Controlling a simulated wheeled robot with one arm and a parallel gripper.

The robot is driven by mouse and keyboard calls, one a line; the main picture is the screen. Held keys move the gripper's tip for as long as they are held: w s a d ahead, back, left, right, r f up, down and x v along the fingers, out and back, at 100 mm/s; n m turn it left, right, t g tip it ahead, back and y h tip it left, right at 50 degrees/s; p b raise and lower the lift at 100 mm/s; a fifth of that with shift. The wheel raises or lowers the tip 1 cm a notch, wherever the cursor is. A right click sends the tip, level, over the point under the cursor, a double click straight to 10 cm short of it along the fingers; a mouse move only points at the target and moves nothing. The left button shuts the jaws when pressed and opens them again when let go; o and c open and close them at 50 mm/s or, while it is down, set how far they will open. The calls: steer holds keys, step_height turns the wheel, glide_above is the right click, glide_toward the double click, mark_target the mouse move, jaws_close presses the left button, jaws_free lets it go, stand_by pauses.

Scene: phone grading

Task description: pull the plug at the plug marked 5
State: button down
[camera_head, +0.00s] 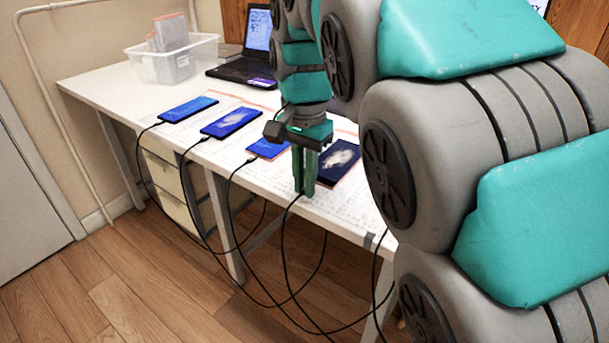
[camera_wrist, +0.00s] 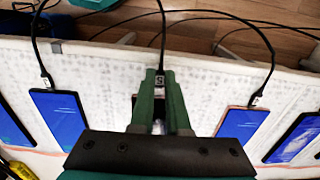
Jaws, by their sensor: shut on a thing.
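My gripper (camera_wrist: 160,82) is shut on a plug (camera_wrist: 158,84) in the wrist view. The plug bears a light tag with a mark that looks like 5, and a black cable runs from it over the table edge. In the head view my gripper (camera_head: 304,188) points down near the front edge of the table, beside a dark phone with a pale blotch on its screen (camera_head: 338,160). The fingers and palm hide most of what lies behind the plug. I cannot tell whether the plug still sits in a phone's port.
Other phones lie in a row with cables at their front ends, among them a left one (camera_head: 188,109), a second (camera_head: 230,122) and a third (camera_head: 266,149). A laptop (camera_head: 240,72) and a clear bin (camera_head: 172,62) stand behind. Loose cables hang below the white table (camera_head: 105,82).

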steer(key=shift+f, duration=0.1)
steer(key=c, duration=0.8)
jaws_free()
steer(key=shift+r+p, duration=0.65)
steer(key=shift+r, duration=2.35)
